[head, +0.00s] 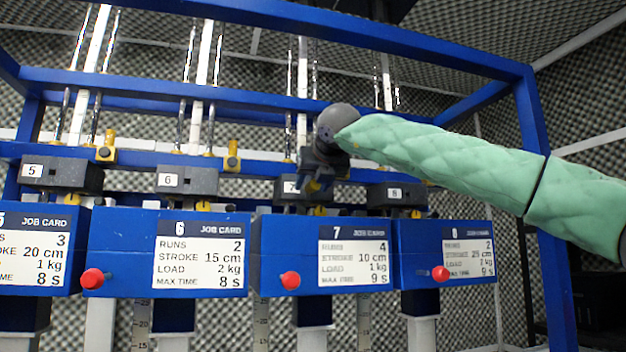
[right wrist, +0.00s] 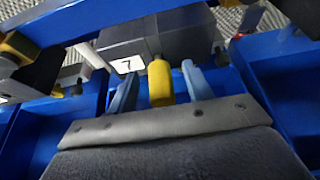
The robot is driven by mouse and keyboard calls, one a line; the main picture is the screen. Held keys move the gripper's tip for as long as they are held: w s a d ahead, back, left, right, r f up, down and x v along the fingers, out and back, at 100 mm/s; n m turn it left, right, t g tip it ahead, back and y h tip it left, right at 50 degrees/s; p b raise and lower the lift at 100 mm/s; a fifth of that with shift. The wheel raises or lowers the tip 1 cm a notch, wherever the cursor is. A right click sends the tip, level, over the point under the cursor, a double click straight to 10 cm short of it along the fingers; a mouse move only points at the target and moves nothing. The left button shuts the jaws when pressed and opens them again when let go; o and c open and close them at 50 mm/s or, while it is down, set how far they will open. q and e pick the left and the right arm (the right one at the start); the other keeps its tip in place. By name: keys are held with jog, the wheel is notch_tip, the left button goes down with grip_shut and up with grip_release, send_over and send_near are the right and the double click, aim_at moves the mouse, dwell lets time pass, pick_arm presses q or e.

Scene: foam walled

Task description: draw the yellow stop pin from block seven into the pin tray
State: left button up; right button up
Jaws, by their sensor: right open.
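Block seven (head: 287,188) is a dark grey block with a white "7" label, partly hidden behind my right gripper in the head view. In the right wrist view block seven (right wrist: 175,48) fills the top middle. The yellow stop pin (right wrist: 160,82) sticks out of its face, a thick yellow cylinder. My right gripper (head: 318,184) is at the block; its two blue fingers (right wrist: 160,88) stand apart on either side of the pin, with a small gap visible on each side. My left gripper is not in view. I cannot make out a pin tray.
Grey blocks five (head: 62,175), six (head: 187,181) and eight (head: 393,195) stand on the same row. Blue job card boxes (head: 350,225) with red knobs (head: 290,280) sit below. Blue frame rails and vertical rods stand behind and above.

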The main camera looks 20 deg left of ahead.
jog(key=shift+c, duration=0.2)
jog(key=c, duration=1.1)
jog(key=shift+o, duration=0.2)
jog(key=shift+f, duration=0.1)
